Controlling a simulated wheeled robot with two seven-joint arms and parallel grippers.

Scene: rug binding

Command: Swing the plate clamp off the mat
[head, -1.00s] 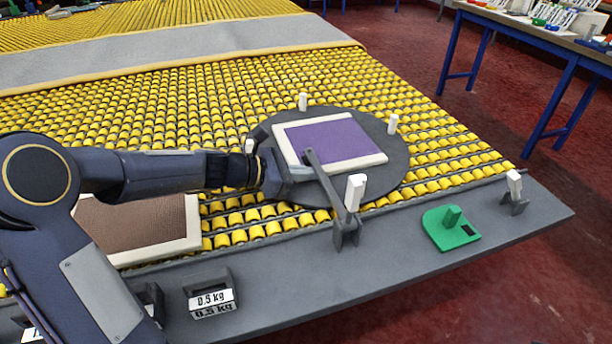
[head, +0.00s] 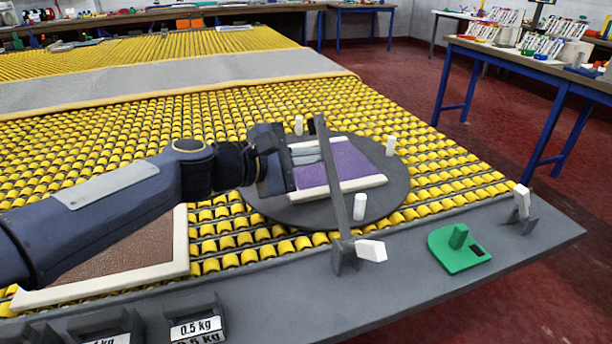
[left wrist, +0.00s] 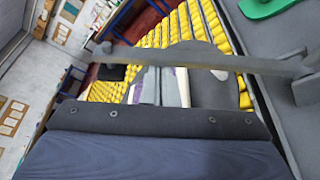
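The plate clamp (head: 338,190) is a grey bar hinged in a bracket on the front rail, with a white handle block tipped right at its foot. Its bar stands raised and tilted, its top above the far edge of the purple mat (head: 355,165), which has a cream border and lies on a round grey plate (head: 290,212). My left gripper (head: 308,156) is just left of the bar, fingers together, tips reaching the bar; I cannot tell if they touch. In the left wrist view the bar (left wrist: 205,60) crosses in front of the fingers (left wrist: 175,88). My right gripper is out of view.
White pegs (head: 360,206) stand around the round plate. A green block (head: 458,250) and a white-topped post (head: 522,205) are on the front rail at right. Yellow rollers surround the plate. A brown mat (head: 120,250) lies at left, near 0.5 kg weights (head: 197,328).

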